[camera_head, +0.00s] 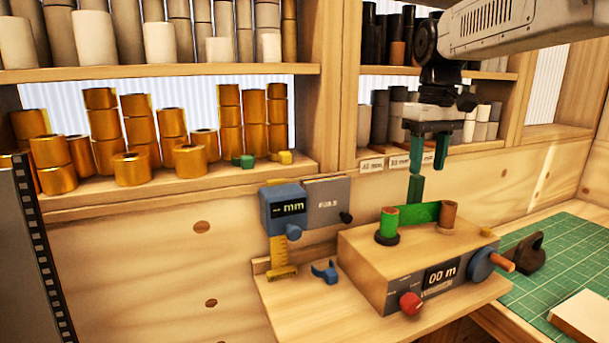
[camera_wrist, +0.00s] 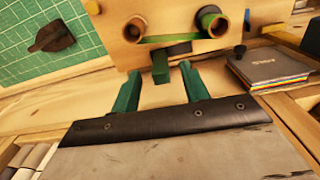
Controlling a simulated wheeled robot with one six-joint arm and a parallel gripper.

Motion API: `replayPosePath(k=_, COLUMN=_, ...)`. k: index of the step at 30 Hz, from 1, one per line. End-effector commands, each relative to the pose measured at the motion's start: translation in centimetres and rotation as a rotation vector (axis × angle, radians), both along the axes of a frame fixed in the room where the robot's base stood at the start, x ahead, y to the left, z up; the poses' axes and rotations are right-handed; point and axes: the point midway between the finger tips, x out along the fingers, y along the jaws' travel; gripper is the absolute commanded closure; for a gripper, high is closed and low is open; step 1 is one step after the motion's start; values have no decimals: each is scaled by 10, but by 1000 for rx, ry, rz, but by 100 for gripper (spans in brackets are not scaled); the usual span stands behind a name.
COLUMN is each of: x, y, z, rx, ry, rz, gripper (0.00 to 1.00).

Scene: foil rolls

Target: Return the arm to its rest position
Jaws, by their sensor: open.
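My gripper (camera_head: 428,168) hangs from the arm at the upper right, above the wooden winding box (camera_head: 375,265). Its two green fingers stand apart in the wrist view (camera_wrist: 160,88), with nothing seen held between them. A green spool (camera_head: 389,224) and a brown spool (camera_head: 449,215) stand on the box. A green band (camera_head: 418,214) spans between them. In the wrist view a small green block (camera_wrist: 160,66) shows just beyond the fingertips; I cannot tell whether it touches anything.
Shelves with orange foil rolls (camera_head: 195,160) and dark rolls stand behind. A blue mm gauge (camera_head: 285,208) and a small blue clip (camera_head: 325,271) are left of the box. A green cutting mat (camera_head: 575,255) with a dark tool (camera_head: 526,252) lies right.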

Motion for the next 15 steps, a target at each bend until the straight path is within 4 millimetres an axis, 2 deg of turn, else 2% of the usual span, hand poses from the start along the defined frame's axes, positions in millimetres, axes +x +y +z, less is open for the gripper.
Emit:
replayPosePath(k=1, x=-22, y=2, z=0, rx=0, ry=-9, rz=-15, gripper=55)
replayPosePath(k=4, x=-70, y=7, z=-10, rx=0, ry=-26, rz=-58, gripper=55)
replayPosePath(k=8, x=-135, y=12, z=-33, rx=2, ry=-50, rz=-119, gripper=55)
replayPosePath(k=12, x=-201, y=16, z=-71, rx=6, ry=-73, rz=-185, gripper=55)
replayPosePath(k=15, x=-239, y=18, z=-99, rx=10, ry=-88, rz=-225, gripper=55)
